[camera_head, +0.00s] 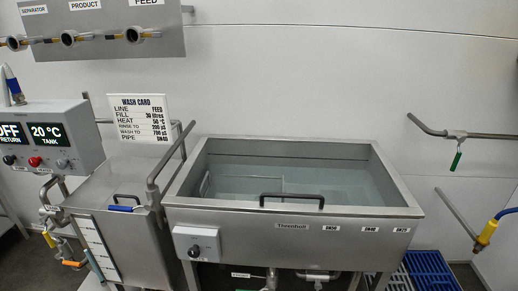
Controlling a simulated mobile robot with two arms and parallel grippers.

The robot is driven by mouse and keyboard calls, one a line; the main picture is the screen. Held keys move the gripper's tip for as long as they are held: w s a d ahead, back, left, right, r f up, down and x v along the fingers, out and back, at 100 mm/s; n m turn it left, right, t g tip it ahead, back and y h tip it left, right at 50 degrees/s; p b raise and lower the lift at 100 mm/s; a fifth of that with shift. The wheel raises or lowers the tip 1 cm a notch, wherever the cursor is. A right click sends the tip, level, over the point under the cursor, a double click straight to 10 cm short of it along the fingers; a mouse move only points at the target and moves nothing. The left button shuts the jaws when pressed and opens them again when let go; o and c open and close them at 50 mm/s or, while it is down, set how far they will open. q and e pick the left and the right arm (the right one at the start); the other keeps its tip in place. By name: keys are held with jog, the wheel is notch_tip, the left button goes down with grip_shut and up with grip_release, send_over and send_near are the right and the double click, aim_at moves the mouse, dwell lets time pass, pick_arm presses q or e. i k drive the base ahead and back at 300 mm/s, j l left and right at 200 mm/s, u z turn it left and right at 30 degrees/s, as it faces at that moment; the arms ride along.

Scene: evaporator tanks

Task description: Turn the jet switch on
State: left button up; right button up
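A grey switch box (197,243) with a dark round knob (194,251) is fixed to the left of the front face of the wash tank (295,225). Its label is too small to read, so I cannot tell whether it is the jet switch or which way it is set. A control panel (48,138) at the left edge has displays reading "OFF" and "20 °C TANK". Below them are a black knob (9,160), a red knob (35,161) and a grey knob (62,163). Neither of my grippers is in view.
The tank holds clear water and has a black handle (292,197) at its front rim. A lidded steel tank (118,225) and a wash card (139,118) stand left of it. Pipes with a green handle (456,160) and a yellow fitting (487,232) are at right.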

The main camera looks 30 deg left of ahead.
aim_at(193, 253)
jog(key=u, duration=1.4)
